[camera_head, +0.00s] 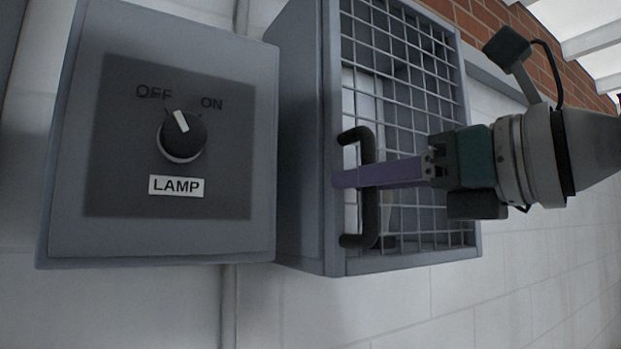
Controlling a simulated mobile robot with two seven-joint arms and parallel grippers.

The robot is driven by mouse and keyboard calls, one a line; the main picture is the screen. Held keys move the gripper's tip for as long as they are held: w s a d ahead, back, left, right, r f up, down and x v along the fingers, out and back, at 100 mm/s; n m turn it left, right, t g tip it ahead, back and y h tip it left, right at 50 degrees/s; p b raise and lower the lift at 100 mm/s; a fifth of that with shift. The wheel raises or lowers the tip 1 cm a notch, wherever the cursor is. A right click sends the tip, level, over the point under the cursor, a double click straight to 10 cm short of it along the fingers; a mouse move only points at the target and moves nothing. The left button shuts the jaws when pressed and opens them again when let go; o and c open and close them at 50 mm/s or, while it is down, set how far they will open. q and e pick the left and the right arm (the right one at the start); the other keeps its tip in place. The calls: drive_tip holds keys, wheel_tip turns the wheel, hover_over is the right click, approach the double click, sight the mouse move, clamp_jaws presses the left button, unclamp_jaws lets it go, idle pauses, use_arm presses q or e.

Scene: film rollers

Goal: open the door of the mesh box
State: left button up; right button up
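The mesh box (301,160) is a grey box on the wall, right of the lamp switch box. Its door (412,90) has a grey frame with a wire grid and appears closed. A black bar handle (368,215) stands upright near the door's left edge. My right gripper (347,178) comes in from the right, its purple fingers lying across the handle's middle and hiding that part of it. I see the fingers side-on as one band, so I cannot tell if they are closed on the bar. My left gripper is not in view.
The lamp switch box (245,215) stands close on the left, with a black knob (183,136) and OFF and ON marks. White block wall (520,275) lies below and right, with red brick above. The space below the mesh box is clear.

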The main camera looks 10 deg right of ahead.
clamp_jaws()
idle(1.0)
